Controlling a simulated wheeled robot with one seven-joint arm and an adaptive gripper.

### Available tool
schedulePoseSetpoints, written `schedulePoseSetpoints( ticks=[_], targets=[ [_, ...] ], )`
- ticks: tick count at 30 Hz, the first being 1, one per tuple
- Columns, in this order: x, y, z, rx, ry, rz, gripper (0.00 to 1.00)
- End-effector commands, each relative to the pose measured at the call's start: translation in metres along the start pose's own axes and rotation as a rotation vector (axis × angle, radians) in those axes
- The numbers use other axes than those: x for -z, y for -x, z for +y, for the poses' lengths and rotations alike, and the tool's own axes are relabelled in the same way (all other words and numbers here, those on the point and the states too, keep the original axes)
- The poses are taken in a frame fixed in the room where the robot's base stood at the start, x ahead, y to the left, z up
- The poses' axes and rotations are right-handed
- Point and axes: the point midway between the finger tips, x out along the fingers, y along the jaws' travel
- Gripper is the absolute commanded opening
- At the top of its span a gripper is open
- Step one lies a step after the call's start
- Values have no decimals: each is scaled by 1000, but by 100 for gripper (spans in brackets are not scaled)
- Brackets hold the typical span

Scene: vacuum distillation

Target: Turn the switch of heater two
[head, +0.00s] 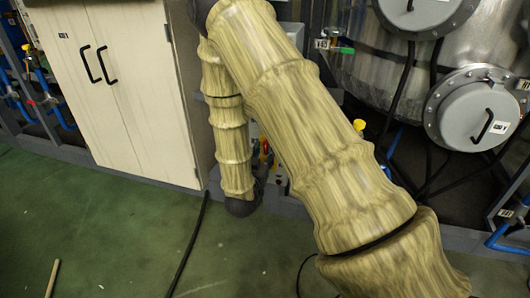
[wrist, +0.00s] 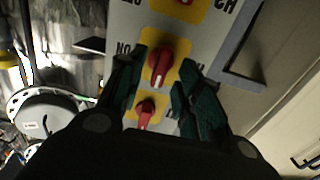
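In the wrist view, a grey switch panel (wrist: 208,20) carries a column of red rotary knobs on yellow plates. The middle knob (wrist: 160,62) lies between the fingertips of my gripper (wrist: 164,65). The teal fingers are apart, one on each side of this knob, with a narrow gap showing; I cannot tell whether they touch it. A lower knob (wrist: 146,112) shows between the fingers nearer the palm. An upper knob (wrist: 185,1) is cut by the top edge. The lettering is partly hidden, so I cannot tell which knob is heater two. My arm hides the gripper in the head view.
A cream cabinet (head: 122,85) with black handles stands left in the head view. A steel vessel (head: 375,75) with round flanged covers (head: 480,113) is at right. A dark cable (head: 188,245) lies on the green floor. A grey bracket (wrist: 243,82) is beside the panel.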

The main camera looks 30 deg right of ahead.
Motion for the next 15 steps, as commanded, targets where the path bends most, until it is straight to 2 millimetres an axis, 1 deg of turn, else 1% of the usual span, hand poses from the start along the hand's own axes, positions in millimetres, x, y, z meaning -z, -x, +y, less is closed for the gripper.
schedulePoseSetpoints(
  ticks=[3,6,15],
  targets=[
    [-1,-12,0,-2,0,0,35],
    [0,-16,0,-1,1,0,35],
    [0,-19,0,0,1,0,35]
  ],
)
